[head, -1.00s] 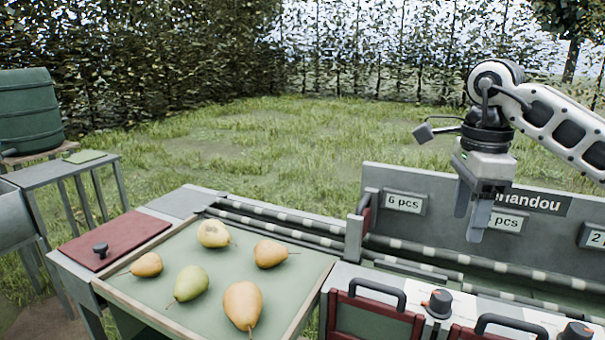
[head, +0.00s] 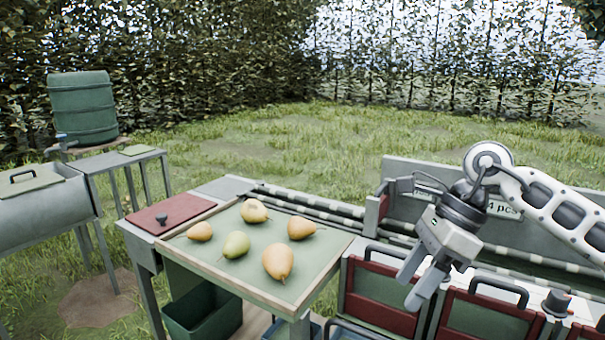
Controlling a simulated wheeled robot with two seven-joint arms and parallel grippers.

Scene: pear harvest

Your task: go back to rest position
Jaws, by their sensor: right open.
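My right gripper (head: 411,285) is open and empty. It hangs tilted in front of the sorting station (head: 398,178), above the red-framed crates at the right. Several pears lie on the green tray (head: 222,263) to the left of it, apart from the gripper: a large yellow one (head: 278,262), a green one (head: 236,245), and smaller yellow ones (head: 200,231) around them. My left gripper is not in view.
A red board (head: 171,214) with a dark knob lies left of the tray. Red-framed crates (head: 380,298) with dark handles stand below the gripper. A green bin (head: 203,318) sits under the table. A green barrel (head: 83,108) stands at the back left.

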